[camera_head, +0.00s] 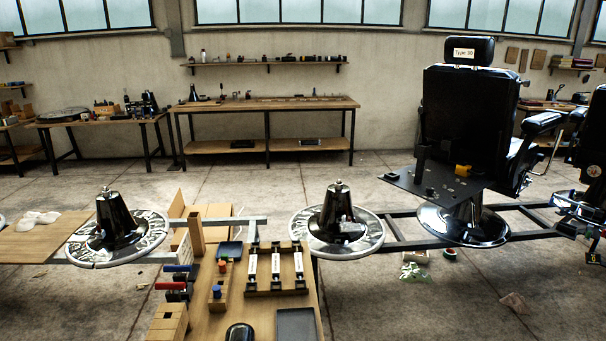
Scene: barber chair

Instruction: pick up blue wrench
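No blue wrench can be made out for certain. On the wooden workbench (262,310) in front, a blue-handled tool (177,268) lies at the left edge, beside a red-handled one (170,286) and dark ones. It is too small to tell whether it is a wrench. A small blue-topped piece (217,291) and a red-topped piece (223,266) stand on a wooden block nearby. Neither of my grippers can be made out in the head view.
A wooden rack with white-and-black parts (276,270), a dark tray (297,325) and wooden blocks (168,323) crowd the bench. Round chair bases (337,235) (117,240) flank it. A black barber chair (470,120) stands right. The floor (420,310) right of the bench is mostly open.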

